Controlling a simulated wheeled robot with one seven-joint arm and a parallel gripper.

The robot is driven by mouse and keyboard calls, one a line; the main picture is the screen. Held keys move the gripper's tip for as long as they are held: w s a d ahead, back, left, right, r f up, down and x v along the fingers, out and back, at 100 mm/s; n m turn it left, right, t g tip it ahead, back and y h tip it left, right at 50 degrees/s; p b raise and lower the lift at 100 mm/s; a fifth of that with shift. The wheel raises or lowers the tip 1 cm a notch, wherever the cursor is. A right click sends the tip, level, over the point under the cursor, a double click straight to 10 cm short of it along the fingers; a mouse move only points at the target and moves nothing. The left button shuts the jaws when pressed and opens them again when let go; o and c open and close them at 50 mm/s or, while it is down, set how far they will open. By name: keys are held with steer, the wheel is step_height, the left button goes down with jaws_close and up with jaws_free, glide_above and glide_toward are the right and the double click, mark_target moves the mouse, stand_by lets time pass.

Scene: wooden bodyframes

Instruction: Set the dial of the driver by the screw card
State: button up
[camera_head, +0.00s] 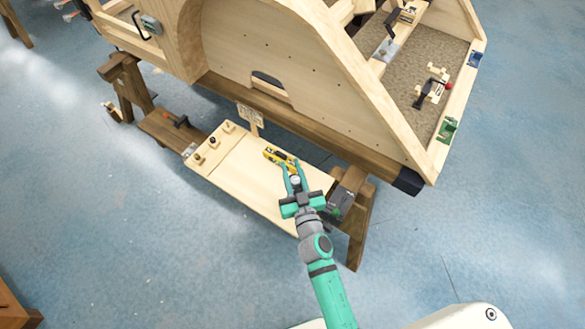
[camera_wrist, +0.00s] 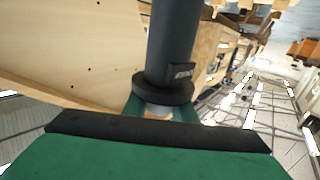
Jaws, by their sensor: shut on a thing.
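The yellow and black driver (camera_head: 275,155) is over the pale board beside the wooden body frame. My gripper (camera_head: 291,167) reaches it from the front, with its teal fingers shut around its near end. In the wrist view, a dark cylinder with a small label (camera_wrist: 182,73) and a wider black collar (camera_wrist: 163,93) rises between the fingertips, which are mostly hidden behind my gripper's body. The dial's setting cannot be read. A small card with writing (camera_head: 250,115) stands upright behind the board, near the frame's lower beam; its writing is too small to read.
The pale board (camera_head: 235,178) rests across wooden trestles, with small dark-knobbed pieces (camera_head: 212,141) at its left end. A dark tool (camera_head: 340,203) sits by the right trestle (camera_head: 357,225). The large wooden body frame (camera_head: 290,60) stands close behind. Blue floor in front is clear.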

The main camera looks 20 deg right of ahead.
steer(key=shift+a+f+n+y, duration=0.1)
steer(key=shift+a+n+y, duration=0.15)
steer(key=shift+n+y, duration=0.65)
steer(key=shift+a+n+y, duration=0.2)
steer(key=shift+n+y, duration=0.3)
steer(key=shift+y, duration=0.8)
